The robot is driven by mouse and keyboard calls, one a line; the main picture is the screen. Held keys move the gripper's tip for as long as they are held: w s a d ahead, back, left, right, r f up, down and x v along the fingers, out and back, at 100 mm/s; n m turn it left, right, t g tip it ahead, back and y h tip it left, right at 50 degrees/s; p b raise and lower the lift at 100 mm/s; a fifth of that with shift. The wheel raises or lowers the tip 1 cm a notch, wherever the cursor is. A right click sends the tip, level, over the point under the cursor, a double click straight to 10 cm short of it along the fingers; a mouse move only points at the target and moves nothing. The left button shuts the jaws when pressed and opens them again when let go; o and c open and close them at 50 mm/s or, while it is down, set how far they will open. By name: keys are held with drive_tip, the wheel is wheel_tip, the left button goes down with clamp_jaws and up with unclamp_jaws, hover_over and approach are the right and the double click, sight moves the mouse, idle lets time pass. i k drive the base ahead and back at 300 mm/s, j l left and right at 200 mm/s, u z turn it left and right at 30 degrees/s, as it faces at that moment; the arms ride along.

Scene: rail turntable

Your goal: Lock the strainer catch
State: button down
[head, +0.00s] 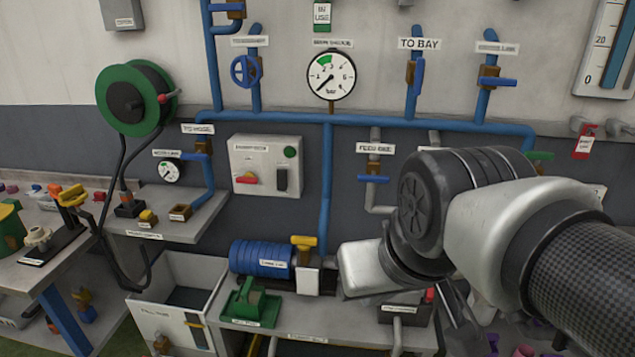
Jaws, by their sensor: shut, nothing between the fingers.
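I cannot pick out the strainer catch for certain, because the labels on the bench are too small to read. A blue ribbed cylinder (262,260) lies on the bench, with a yellow T-shaped handle (304,242) on a pale block just right of it. A dark labelled box (402,309) stands further right, partly hidden by my arm, with a red tip (430,295) beside it.
A green stand (251,304) sits at the bench's front, with an open grey bin (176,300) to its left. Blue pipes (325,180), valves and a pressure gauge (331,76) cover the wall behind. My arm hides much of the right side.

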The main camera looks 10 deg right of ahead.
sight(429, 296)
drive_tip(key=z, duration=1)
